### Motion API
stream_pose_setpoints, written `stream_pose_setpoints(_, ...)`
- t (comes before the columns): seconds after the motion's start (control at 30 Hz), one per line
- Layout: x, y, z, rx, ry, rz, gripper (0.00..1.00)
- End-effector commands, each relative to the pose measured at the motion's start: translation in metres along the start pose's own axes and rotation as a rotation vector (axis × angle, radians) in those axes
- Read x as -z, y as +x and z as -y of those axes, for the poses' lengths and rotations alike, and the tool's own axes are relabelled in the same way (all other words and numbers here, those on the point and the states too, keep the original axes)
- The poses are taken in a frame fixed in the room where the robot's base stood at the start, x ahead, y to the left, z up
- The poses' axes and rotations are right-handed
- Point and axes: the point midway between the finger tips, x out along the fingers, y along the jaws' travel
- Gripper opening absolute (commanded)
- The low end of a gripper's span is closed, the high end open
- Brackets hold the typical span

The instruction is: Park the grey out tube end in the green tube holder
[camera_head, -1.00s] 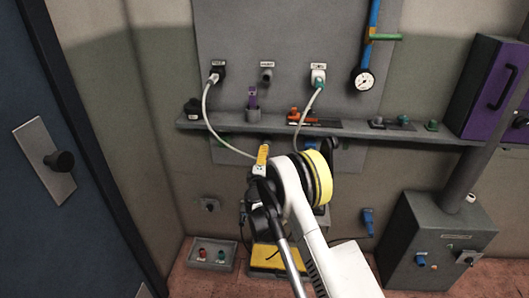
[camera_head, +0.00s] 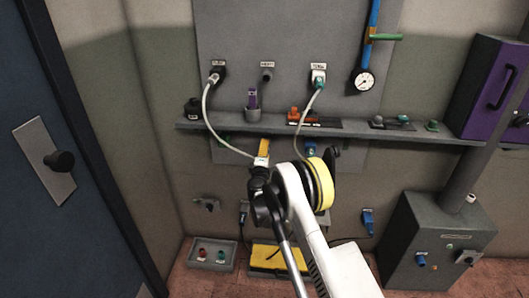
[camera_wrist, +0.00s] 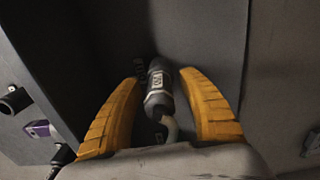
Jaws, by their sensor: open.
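A grey cylindrical tube end (camera_wrist: 159,84) with a pale label stands between my two yellow fingers in the wrist view. A pale bent tube comes out below it. My gripper (camera_wrist: 160,108) is open around the tube end, with a gap visible on both sides; it also shows in the head view (camera_head: 263,148) below the shelf. In the head view the tube end is not clear. Small green fittings (camera_head: 403,119) sit on the shelf's right part, and a green bar (camera_head: 385,37) crosses the blue pipe. I cannot tell which is the green tube holder.
The grey shelf (camera_head: 355,130) runs across above my gripper, with a purple piece (camera_head: 252,100) and an orange piece (camera_head: 293,114) on it. Two pale tubes hang from wall ports. A pressure gauge (camera_head: 362,80) is upper right. A grey box (camera_head: 435,240) stands right.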

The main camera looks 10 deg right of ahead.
Motion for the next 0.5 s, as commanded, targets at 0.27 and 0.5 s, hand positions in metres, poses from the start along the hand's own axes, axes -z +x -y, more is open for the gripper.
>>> stream_pose_setpoints(0.27,0.0,-0.0001,0.0,0.0,0.0,0.0,0.48)
stream_pose_setpoints(0.5,0.0,-0.0001,0.0,0.0,0.0,0.0,0.44)
